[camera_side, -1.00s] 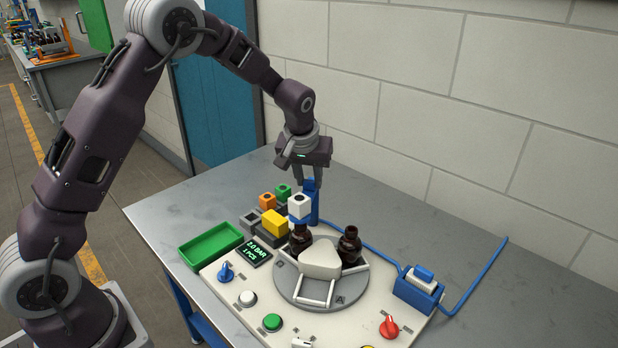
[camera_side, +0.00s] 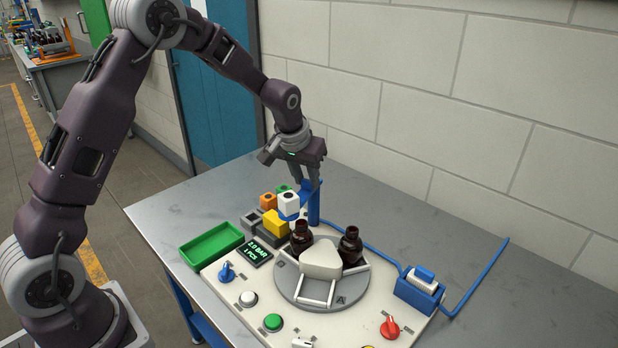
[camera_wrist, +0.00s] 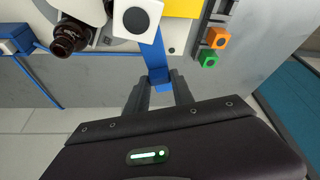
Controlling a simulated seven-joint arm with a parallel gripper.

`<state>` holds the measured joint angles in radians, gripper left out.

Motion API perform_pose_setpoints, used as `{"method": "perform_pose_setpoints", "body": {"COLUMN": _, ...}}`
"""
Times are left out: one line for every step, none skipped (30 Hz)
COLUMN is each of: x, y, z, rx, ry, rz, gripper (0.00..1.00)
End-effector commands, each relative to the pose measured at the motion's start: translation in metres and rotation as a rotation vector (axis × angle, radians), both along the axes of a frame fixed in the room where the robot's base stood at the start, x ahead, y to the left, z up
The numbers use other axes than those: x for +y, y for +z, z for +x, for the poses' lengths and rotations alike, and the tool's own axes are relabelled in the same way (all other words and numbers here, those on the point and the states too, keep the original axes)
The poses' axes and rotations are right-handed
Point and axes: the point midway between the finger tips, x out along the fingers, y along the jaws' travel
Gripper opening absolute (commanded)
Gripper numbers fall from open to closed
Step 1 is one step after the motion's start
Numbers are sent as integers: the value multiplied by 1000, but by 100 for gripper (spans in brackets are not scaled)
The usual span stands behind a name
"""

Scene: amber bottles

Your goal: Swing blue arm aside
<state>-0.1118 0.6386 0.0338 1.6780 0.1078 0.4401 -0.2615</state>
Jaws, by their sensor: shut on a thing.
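The blue arm (camera_side: 314,207) stands as a post behind the turntable, with a white block head (camera_side: 288,202) at its free end. In the wrist view the blue arm (camera_wrist: 152,55) runs from between my fingers up to the white head (camera_wrist: 137,17). My gripper (camera_side: 312,184) is shut on the blue arm near its top; in the wrist view my gripper (camera_wrist: 159,84) has one finger on each side of it. The head is to the left of the near amber bottle (camera_side: 301,238), whose open neck is uncovered.
A second amber bottle (camera_side: 350,246) stands on the grey turntable (camera_side: 300,288). Yellow (camera_side: 275,223) and orange (camera_side: 268,201) blocks sit close beside the head. A green tray (camera_side: 211,247) is at left, a blue box (camera_side: 419,287) at right.

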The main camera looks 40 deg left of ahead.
Motion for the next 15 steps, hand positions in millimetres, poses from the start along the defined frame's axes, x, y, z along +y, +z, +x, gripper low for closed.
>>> {"method": "perform_pose_setpoints", "body": {"x": 3, "y": 1, "z": -1, "rx": -1, "ry": -34, "rz": -3, "gripper": 0}}
{"method": "perform_pose_setpoints", "body": {"x": 4, "y": 1, "z": -1, "rx": -1, "ry": -62, "rz": -3, "gripper": 0}}
{"method": "perform_pose_setpoints", "body": {"x": 6, "y": 1, "z": -1, "rx": -1, "ry": -101, "rz": -3, "gripper": 0}}
{"method": "perform_pose_setpoints", "body": {"x": 7, "y": 1, "z": -2, "rx": -1, "ry": -129, "rz": -4, "gripper": 0}}
{"method": "perform_pose_setpoints", "body": {"x": 8, "y": 1, "z": -2, "rx": -2, "ry": -158, "rz": -4, "gripper": 0}}
{"method": "perform_pose_setpoints", "body": {"x": 10, "y": 1, "z": -2, "rx": -2, "ry": -195, "rz": -3, "gripper": 0}}
{"method": "perform_pose_setpoints", "body": {"x": 11, "y": 1, "z": -2, "rx": -2, "ry": -223, "rz": -4, "gripper": 0}}
{"method": "perform_pose_setpoints", "body": {"x": 12, "y": 1, "z": -2, "rx": -2, "ry": -251, "rz": -4, "gripper": 0}}
{"method": "perform_pose_setpoints", "body": {"x": 14, "y": 1, "z": -2, "rx": -2, "ry": -288, "rz": -3, "gripper": 0}}
{"method": "perform_pose_setpoints", "body": {"x": 14, "y": 1, "z": -2, "rx": -2, "ry": -317, "rz": -4, "gripper": 0}}
{"method": "perform_pose_setpoints", "body": {"x": 16, "y": 1, "z": -2, "rx": -2, "ry": -343, "rz": -4, "gripper": 0}}
{"method": "perform_pose_setpoints", "body": {"x": 17, "y": 1, "z": -2, "rx": -2, "ry": -377, "rz": -3, "gripper": 0}}
{"method": "perform_pose_setpoints", "body": {"x": 18, "y": 1, "z": -2, "rx": -3, "ry": -404, "rz": -3, "gripper": 0}}
{"method": "perform_pose_setpoints", "body": {"x": 19, "y": 1, "z": -1, "rx": -3, "ry": -428, "rz": -3, "gripper": 0}}
{"method": "perform_pose_setpoints", "body": {"x": 21, "y": 1, "z": -1, "rx": -3, "ry": -460, "rz": -2, "gripper": 0}}
